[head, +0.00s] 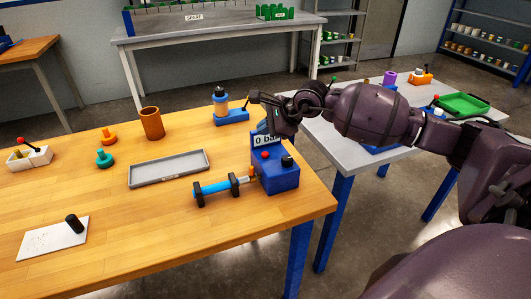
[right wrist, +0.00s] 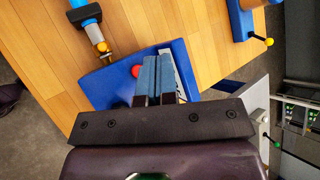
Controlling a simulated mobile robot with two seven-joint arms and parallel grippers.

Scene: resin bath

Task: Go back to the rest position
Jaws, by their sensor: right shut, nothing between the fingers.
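My right gripper (right wrist: 155,68) is shut, its two blue-tipped fingers side by side with nothing between them. In the right wrist view the fingers overlap a blue box (right wrist: 108,85) with a red button (right wrist: 136,71). In the head view my right arm reaches in from the right, and its hand is just above and behind the same blue box (head: 278,178), which has a "0 bar" display (head: 266,140). I cannot tell whether the fingers touch it. My left gripper is in neither view.
A blue cylinder in black holders (head: 213,187) lines up with the blue box. A grey tray (head: 168,169), a brown cup (head: 152,123) and a bottle on a blue base (head: 220,101) stand on the wooden table (head: 95,200). A grey table (head: 330,142) with a green tray (head: 462,105) lies under my arm.

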